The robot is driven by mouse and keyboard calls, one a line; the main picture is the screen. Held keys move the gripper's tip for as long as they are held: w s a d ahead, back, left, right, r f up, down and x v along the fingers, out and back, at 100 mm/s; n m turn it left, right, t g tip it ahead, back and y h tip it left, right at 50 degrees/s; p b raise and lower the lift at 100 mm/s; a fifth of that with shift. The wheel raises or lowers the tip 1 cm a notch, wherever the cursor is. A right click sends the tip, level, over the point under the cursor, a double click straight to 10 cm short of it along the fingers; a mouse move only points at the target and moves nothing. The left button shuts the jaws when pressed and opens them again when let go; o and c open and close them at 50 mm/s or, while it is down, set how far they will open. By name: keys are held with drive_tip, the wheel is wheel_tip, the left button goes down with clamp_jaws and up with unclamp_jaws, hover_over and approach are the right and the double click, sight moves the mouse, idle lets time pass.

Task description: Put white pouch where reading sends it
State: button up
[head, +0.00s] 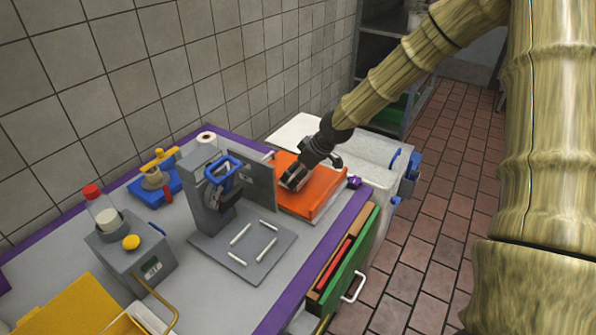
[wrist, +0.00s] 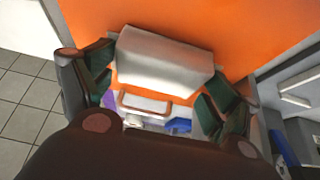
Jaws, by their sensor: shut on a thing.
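My gripper (head: 294,181) reaches down over the orange slab (head: 320,203) at the back right of the bench. In the wrist view my gripper (wrist: 155,85) is shut on the white pouch (wrist: 163,62), with a dark green finger at each end of it. The orange surface (wrist: 250,25) fills the background; I cannot tell whether the pouch touches it. In the head view the pouch is hidden by my gripper. A grey box (head: 121,262) with a small label or display (head: 152,268) stands at the left; its reading is too small to make out.
A grey stand with a blue handle (head: 222,170) and an upright panel (head: 252,178) stands left of the slab. White rods lie on its base plate (head: 228,263). A red-capped bottle (head: 103,208) and a yellow-blue device (head: 155,185) are farther left. A green drawer (head: 350,262) sticks out in front.

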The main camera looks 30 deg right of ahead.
drive_tip(key=shift+f, duration=0.1)
drive_tip(key=o, duration=0.9)
drive_tip(key=shift+s+d+r, duration=0.15)
drive_tip(key=shift+r, duration=0.4)
drive_tip(key=shift+b+v, duration=0.55)
drive_tip(key=shift+v, duration=5)
